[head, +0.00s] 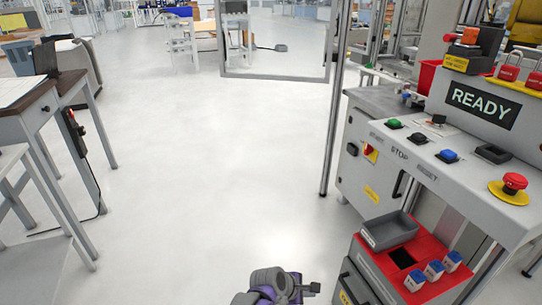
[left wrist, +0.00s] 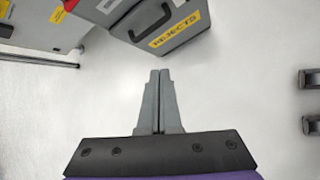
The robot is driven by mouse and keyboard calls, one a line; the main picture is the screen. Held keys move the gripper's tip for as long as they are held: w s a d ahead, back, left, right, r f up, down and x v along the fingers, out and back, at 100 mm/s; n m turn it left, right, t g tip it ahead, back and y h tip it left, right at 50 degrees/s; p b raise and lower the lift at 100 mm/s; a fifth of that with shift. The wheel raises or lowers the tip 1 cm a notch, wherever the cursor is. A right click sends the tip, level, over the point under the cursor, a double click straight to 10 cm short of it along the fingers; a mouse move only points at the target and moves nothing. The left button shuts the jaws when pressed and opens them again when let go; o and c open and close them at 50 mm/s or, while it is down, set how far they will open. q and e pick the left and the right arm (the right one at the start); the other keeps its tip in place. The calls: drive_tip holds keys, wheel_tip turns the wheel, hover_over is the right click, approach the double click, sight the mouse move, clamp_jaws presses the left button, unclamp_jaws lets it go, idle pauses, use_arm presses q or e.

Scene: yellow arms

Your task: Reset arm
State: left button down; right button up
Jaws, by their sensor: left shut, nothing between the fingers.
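My left gripper (left wrist: 160,74) is shut and empty in the left wrist view, its two grey fingers together above the pale floor. In the head view, a purple and grey part of my arm (head: 275,287) shows at the bottom edge, left of the grey drawer unit. My right gripper does not show clearly in either view.
A control console (head: 385,165) with a READY display (head: 484,105), a blue button (head: 448,155) and a red emergency stop (head: 514,184) stands right. A grey box labelled REJECTS (left wrist: 180,35) is ahead of the left fingers. A table (head: 22,125) stands left; the middle floor is clear.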

use_arm(q)
drive_tip(key=s+a+r+m+y, duration=0.2)
drive_tip(key=s+a+r+m, duration=0.3)
drive_tip(key=a, duration=0.4)
drive_tip(key=s+a+r+m+y, duration=0.2)
drive_tip(key=s+a+r+m, duration=0.15)
drive_tip(key=s+a, duration=0.4)
drive_tip(key=s+a+m+y, duration=0.3)
drive_tip(key=s+a+m, duration=0.5)
drive_tip(key=s+a, duration=0.55)
wheel_tip(320, 180, up, 24)
drive_tip(key=t+p, duration=0.1)
drive_tip(key=p, duration=2)
drive_tip(key=shift+w+d+f, duration=0.2)
drive_tip(key=shift+w+d, duration=0.05)
drive_tip(key=shift+w, duration=0.2)
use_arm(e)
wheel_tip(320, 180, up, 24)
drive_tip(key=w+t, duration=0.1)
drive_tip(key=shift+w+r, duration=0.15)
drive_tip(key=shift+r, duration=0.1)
use_arm(q)
drive_tip(key=shift+s, duration=0.1)
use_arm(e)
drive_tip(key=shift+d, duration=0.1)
